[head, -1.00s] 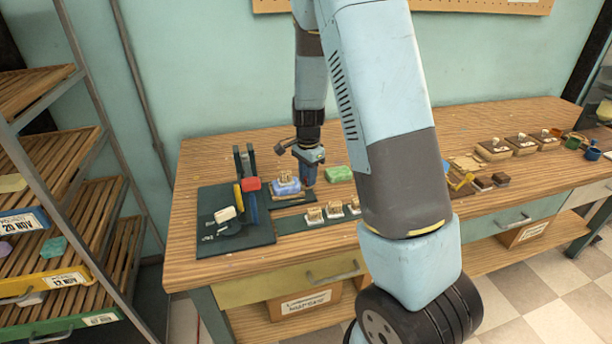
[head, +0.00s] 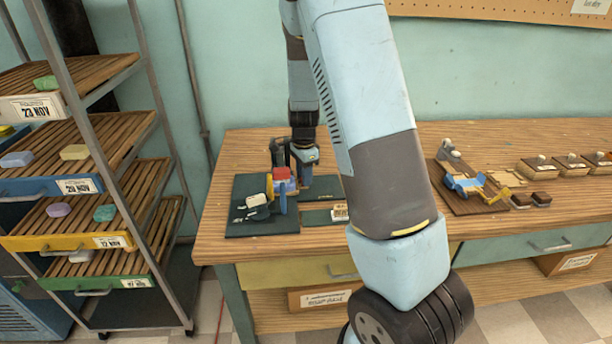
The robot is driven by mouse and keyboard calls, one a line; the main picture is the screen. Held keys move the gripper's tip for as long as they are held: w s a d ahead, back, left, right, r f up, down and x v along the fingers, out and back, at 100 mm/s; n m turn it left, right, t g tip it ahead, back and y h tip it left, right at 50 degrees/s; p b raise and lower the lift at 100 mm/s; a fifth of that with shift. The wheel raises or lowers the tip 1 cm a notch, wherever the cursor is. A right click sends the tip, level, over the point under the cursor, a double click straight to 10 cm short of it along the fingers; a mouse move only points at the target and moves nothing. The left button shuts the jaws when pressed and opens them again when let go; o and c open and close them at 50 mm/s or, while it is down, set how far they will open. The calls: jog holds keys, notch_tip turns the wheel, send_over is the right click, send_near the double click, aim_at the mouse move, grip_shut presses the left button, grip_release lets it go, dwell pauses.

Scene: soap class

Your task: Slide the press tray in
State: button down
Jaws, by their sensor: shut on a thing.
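The press (head: 281,184) stands on a dark green base board (head: 262,222) at the left end of the wooden bench, with a red block on top and blue and yellow parts below it. A white piece (head: 256,200) sits at its left front. My gripper (head: 305,176) points down close beside the press on its right. It is shut on the press tray, which is too small and too covered to make out clearly. My own arm crosses the middle of the view and hides part of the bench.
A stamp block (head: 340,212) sits on a dark strip by the arm. A rack (head: 95,150) with slatted shelves and soaps stands left. A brown board (head: 462,186) with blue and yellow parts and several stamped blocks (head: 539,166) lie right. The bench's back left is bare.

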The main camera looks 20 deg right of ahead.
jog(key=shift+w+a+r, duration=0.1)
jog(key=shift+a, duration=0.1)
jog(key=c, duration=1.2)
grip_release()
jog(key=shift+a, duration=0.15)
jog(key=o, duration=0.3)
jog(key=shift+r, duration=6.8)
